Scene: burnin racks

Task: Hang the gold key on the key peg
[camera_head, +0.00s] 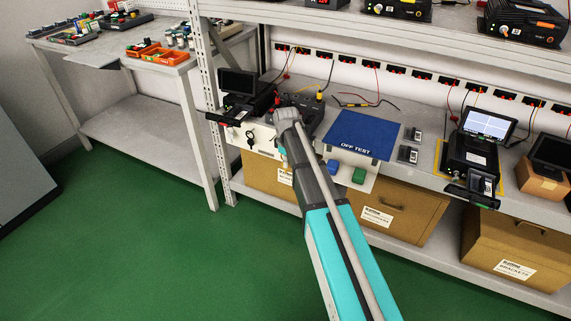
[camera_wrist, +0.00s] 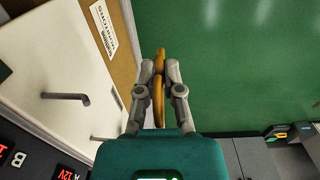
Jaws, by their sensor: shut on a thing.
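My gripper (camera_wrist: 160,67) is shut on the gold key (camera_wrist: 158,92) in the wrist view, its two fingers on either side of the key. The key is held off the floor, apart from the white panel at the left. A dark bent peg (camera_wrist: 66,97) sticks out of the white panel (camera_wrist: 62,62). A second dark peg (camera_wrist: 100,138) shows lower, near the panel's edge. I cannot tell which is the key peg. In the head view the white panel (camera_head: 262,147) hangs at the shelf front with a dark key-like shape (camera_head: 250,139); my arm hides the gripper and gold key.
The shelf above the panel holds a blue mat (camera_head: 362,133), a small black monitor (camera_head: 238,83) and a tester (camera_head: 472,150). Cardboard boxes (camera_head: 403,212) stand on the lower shelf. A metal post (camera_head: 209,110) is left of the panel. The green floor (camera_head: 140,245) in front is clear.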

